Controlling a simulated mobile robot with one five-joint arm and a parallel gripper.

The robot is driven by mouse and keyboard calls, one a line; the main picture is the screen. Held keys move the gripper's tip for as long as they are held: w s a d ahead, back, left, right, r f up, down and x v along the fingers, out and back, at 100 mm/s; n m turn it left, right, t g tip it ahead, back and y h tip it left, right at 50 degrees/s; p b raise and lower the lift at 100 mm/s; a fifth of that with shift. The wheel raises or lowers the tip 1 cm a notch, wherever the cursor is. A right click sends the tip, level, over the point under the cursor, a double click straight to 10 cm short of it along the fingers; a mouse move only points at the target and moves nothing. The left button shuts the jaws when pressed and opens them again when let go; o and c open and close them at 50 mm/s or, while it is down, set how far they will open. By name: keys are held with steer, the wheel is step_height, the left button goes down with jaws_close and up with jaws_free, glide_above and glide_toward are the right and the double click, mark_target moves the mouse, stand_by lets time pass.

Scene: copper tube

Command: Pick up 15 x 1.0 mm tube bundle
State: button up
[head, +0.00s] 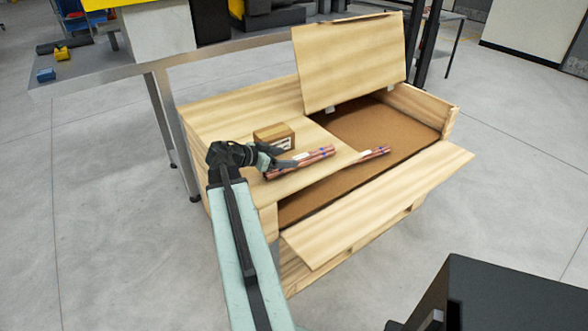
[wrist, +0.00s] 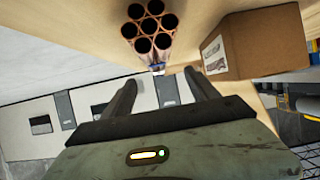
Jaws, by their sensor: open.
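A bundle of copper tubes (head: 312,157) with blue and pale bands lies on the closed part of the wooden crate's top. In the wrist view, the bundle's open tube ends (wrist: 150,28) face the camera, just beyond my fingertips. A second, shorter-looking copper bundle (head: 374,153) lies to its right, partly over the open compartment's edge. No size marking is legible on either bundle. My gripper (head: 284,157) is at the left end of the first bundle. In the wrist view my gripper (wrist: 160,79) is open, its two fingers apart with nothing between them.
A small cardboard box (head: 273,136) with a white label sits close behind my gripper; it also shows in the wrist view (wrist: 252,42). The wooden crate (head: 235,108) has a raised lid (head: 350,62) and a lowered front flap (head: 380,205). A metal table stands behind.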

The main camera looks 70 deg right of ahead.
mark_target(301, 159)
steer(key=shift+s+b+x, duration=0.2)
steer(key=shift+b+x, duration=1.6)
steer(key=shift+x, duration=2.1)
steer(key=shift+a, duration=0.2)
jaws_close()
